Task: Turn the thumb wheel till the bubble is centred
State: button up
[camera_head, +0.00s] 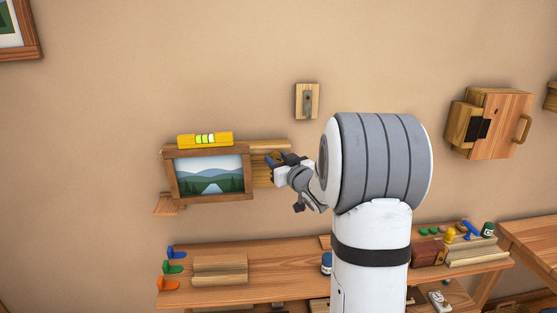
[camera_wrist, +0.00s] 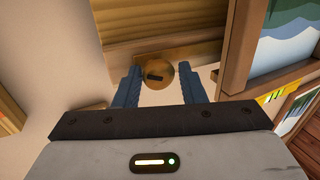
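The yellow spirit level (camera_head: 205,140) with a green vial lies along the top of a wooden picture frame (camera_head: 249,184) with a landscape. The bubble's position in the vial is too small to tell. The brass thumb wheel (camera_wrist: 156,76), round with a dark slot, shows in the wrist view against a wooden piece. My gripper (camera_wrist: 160,82) is open, one blue finger on each side of the wheel; I cannot tell whether they touch it. In the head view my gripper (camera_head: 276,166) is at the frame's right side and hides the wheel.
The frame hangs on the wall before a wooden board (camera_head: 270,146). A small wooden plaque with a hook (camera_head: 307,101) is above right, a wooden cabinet (camera_head: 505,125) far right. Below is a workbench (camera_head: 285,270) with coloured hooks (camera_head: 174,267), wood blocks and small items.

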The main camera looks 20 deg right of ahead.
jog(key=shift+c, duration=0.3)
jog(key=c, duration=0.6)
jog(key=n, duration=0.2)
jog(key=n+g+b, duration=0.1)
jog(key=n, duration=0.1)
jog(key=shift+g+h+b, duration=0.3)
jog(key=shift+h, duration=0.1)
jog(key=n+g+h+b, duration=0.1)
jog(key=n, duration=0.2)
jog(key=shift+a+r+n, duration=0.1)
jog(key=shift+n, duration=0.3)
jog(key=n+h+b, duration=0.1)
jog(key=n, duration=0.1)
jog(key=n+g+h+b, duration=0.1)
jog(key=b, duration=0.1)
jog(key=shift+a+n+g+h, duration=0.15)
jog(key=shift+n+g+h, duration=0.15)
jog(key=shift+n, duration=0.1)
jog(key=shift+n+h+b, duration=0.3)
jog(key=shift+n, duration=0.1)
jog(key=shift+n+g+h+b, duration=0.4)
jog(key=shift+n+h+b, duration=0.4)
jog(key=shift+n+b, duration=0.65)
